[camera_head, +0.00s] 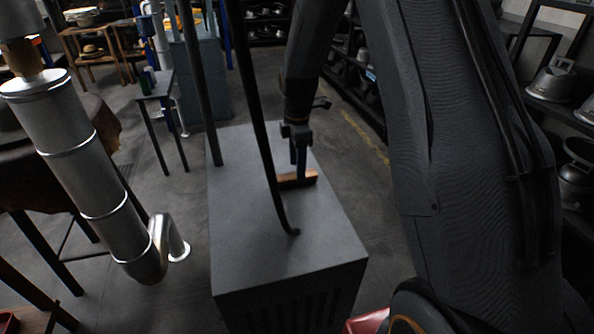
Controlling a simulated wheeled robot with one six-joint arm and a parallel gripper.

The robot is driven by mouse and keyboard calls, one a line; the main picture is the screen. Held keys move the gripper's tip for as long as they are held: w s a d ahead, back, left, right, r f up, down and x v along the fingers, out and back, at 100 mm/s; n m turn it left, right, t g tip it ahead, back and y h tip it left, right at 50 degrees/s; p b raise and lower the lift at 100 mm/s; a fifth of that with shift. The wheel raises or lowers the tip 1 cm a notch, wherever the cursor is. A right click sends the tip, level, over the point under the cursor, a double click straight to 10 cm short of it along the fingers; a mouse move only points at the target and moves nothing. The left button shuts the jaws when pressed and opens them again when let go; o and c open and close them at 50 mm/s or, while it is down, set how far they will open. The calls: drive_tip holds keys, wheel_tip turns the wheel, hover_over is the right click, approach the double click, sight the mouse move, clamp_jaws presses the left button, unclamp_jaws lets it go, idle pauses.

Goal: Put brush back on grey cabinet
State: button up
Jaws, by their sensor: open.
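The grey cabinet (245,245) stands in the middle of the view with a flat, mostly bare top. The brush (308,179), with a brown wooden edge, is at the top's far right part and appears to rest on it. My gripper (299,172) points down right at the brush, with its jaws open. The fingers hide part of the brush, and I cannot tell whether they touch it.
Dark rods (263,130) cross in front of the cabinet top. A silver pipe (85,165) stands at the left beside a round wooden table (103,135). A small side table (155,85) is behind. Shelves with metal hat forms (550,84) line the right. The cabinet top's front is clear.

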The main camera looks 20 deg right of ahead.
wheel_tip(320, 180, up, 9)
drive_tip(key=b, duration=0.2)
drive_tip(key=s+f+m, duration=0.2)
drive_tip(key=s+m, duration=0.7)
drive_tip(key=s, duration=0.3)
drive_tip(key=s+f+m, duration=0.1)
drive_tip(key=s+m, duration=0.8)
drive_tip(key=s, duration=0.4)
drive_tip(key=shift+a+f+t, duration=0.2)
drive_tip(key=shift+f+t, duration=0.1)
drive_tip(key=shift+f, duration=0.05)
drive_tip(key=shift+s, duration=0.1)
